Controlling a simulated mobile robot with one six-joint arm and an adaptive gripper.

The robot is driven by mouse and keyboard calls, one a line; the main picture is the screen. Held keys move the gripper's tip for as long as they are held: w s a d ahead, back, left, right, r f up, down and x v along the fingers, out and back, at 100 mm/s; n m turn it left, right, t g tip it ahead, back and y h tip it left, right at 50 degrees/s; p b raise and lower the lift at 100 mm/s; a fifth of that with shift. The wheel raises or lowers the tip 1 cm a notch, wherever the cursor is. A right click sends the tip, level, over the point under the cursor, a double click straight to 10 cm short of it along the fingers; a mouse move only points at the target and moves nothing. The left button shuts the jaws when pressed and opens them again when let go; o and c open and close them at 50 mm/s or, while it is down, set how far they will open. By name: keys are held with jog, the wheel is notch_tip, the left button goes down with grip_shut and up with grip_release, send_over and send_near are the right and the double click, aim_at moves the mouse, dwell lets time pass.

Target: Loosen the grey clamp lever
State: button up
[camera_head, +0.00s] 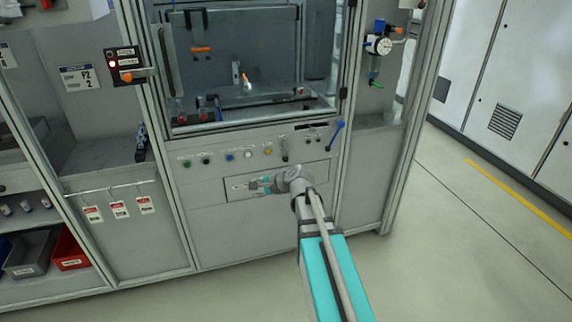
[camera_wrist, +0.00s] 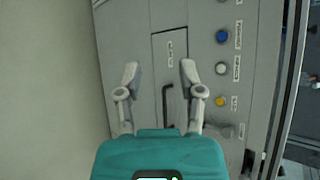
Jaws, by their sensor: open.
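A small grey lever-like part (camera_head: 285,150) sits at the right end of the button row on the machine front in the head view. A grey part below the yellow button also shows in the wrist view (camera_wrist: 218,130). I cannot tell for certain that it is the clamp lever. My gripper (camera_head: 240,186) is in front of the lower panel, below and left of that part. In the wrist view my gripper (camera_wrist: 159,72) has its two fingers spread with nothing between them. Its teal body hides the lower middle of that view.
A panel door with a black handle (camera_wrist: 167,105) lies beyond my fingers. A blue lever (camera_head: 337,130) hangs on the right of the machine front. A window bay (camera_head: 240,60) is above the buttons. An orange-handled switch (camera_head: 135,75) is at upper left. Open floor (camera_head: 460,250) lies to the right.

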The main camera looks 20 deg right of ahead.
jog(key=w+d+f+m+t+h+b, duration=0.1)
jog(key=w+d+f+m+t+b, duration=0.2)
jog(key=w+d+m+t+b, duration=0.5)
jog(key=m+h+b, duration=0.4)
jog(key=m+b, duration=0.1)
jog(key=m, duration=0.6)
send_near(286, 157)
jog(key=s+r, duration=0.2)
jog(key=s, duration=0.2)
jog(key=shift+d+f+t, duration=0.15)
jog(key=shift+d+t, duration=0.05)
jog(key=shift+t, duration=0.1)
jog(key=shift+w, duration=0.1)
jog(key=w, duration=0.4)
jog(key=w+a, duration=0.1)
jog(key=w, duration=0.8)
jog(key=shift+w+a, duration=0.2)
jog(key=shift+w, duration=0.15)
grip_shut()
